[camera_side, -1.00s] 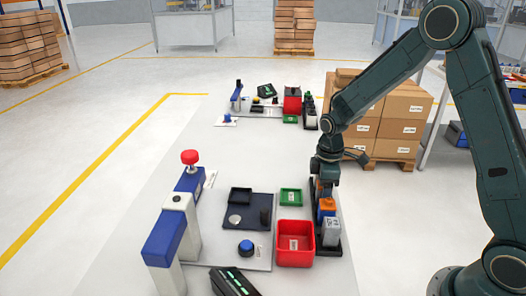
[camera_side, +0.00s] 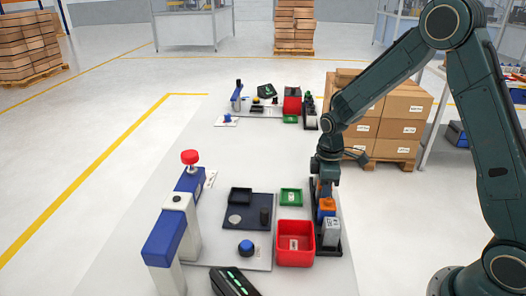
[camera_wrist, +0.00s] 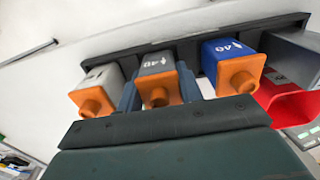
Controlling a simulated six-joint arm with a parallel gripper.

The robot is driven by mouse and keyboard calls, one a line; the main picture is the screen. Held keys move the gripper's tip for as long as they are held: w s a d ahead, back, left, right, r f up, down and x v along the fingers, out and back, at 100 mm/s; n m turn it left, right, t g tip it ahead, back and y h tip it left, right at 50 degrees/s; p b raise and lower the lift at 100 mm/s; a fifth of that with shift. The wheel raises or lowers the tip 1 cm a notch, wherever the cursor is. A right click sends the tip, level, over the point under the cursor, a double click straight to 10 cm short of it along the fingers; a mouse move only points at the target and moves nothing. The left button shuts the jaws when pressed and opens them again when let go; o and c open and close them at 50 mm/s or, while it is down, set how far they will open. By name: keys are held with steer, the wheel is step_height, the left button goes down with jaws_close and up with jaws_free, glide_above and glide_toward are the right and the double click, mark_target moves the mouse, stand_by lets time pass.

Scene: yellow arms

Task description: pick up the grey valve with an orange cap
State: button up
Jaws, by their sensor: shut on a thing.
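In the wrist view, a grey valve with an orange cap (camera_wrist: 160,78) stands in the middle of a row in a dark rack (camera_wrist: 125,54). My gripper (camera_wrist: 160,92) is shut on it, with one blue-grey finger on each side. A paler grey valve with an orange cap (camera_wrist: 98,88) stands to its left. A blue valve with an orange cap (camera_wrist: 234,64) stands to its right. In the side view, my gripper (camera_side: 324,190) is low over the far part of the rack (camera_side: 329,252), behind the blue valve (camera_side: 326,209). The held valve is mostly hidden there.
A grey block (camera_side: 331,232) stands at the near end of the rack. A red bin (camera_side: 296,256) and a green tray (camera_side: 291,197) lie just left of the rack. A dark tray (camera_side: 240,224) and a blue-white stand (camera_side: 178,225) are farther left.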

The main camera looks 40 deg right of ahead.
step_height(320, 180, up, 20)
stand_by(0.7)
steer(key=shift+w, duration=0.1)
stand_by(0.4)
